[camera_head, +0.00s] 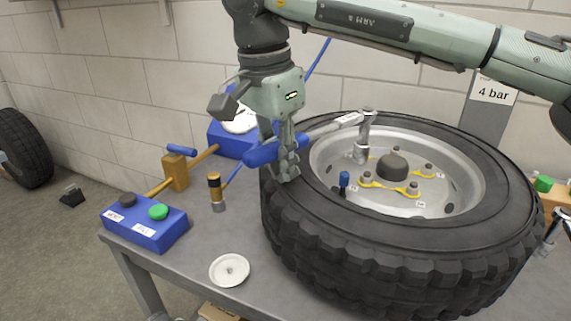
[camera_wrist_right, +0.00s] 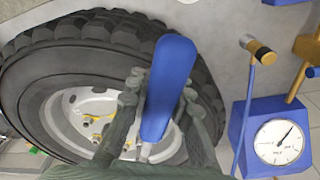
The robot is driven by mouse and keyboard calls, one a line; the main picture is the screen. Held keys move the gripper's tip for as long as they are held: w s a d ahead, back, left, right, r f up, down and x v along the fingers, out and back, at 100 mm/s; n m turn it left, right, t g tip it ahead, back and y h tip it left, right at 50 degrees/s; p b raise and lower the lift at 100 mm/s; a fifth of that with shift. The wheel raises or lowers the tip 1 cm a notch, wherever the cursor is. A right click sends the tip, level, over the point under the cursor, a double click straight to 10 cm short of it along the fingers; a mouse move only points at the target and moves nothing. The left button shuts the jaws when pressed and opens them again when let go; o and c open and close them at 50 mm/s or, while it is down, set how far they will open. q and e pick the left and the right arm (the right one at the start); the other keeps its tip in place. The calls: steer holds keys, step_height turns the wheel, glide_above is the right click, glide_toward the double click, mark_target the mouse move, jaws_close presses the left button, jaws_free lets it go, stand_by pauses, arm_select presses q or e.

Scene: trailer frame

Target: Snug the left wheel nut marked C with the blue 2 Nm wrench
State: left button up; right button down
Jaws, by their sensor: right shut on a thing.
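The blue wrench (camera_head: 262,154) is in my right gripper (camera_head: 286,166), which is shut around its blue handle. In the right wrist view the handle (camera_wrist_right: 170,88) lies between both fingers. Its silver shaft reaches right over the tyre to an upright socket (camera_head: 362,152) at the far left side of the hub. Whether the socket is seated on a nut cannot be told. The wheel (camera_head: 400,245) lies flat on the bench, with several nuts (camera_head: 413,188) carrying yellow pointers around a dark hub cap (camera_head: 392,166). The small nut labels, including C, are too small to read. My left gripper is out of view.
A blue box with a green button (camera_head: 158,212), a white dish (camera_head: 229,270) and a brass-topped fitting (camera_head: 215,188) stand left of the tyre. A blue gauge box (camera_wrist_right: 235,115) stands near the wall. A "4 bar" sign (camera_head: 494,92) is behind the wheel.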

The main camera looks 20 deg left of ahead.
steer(key=shift+w+a+r+m+p, duration=0.1)
steer(key=shift+w+a+m+p, duration=0.25)
steer(key=shift+a, duration=0.3)
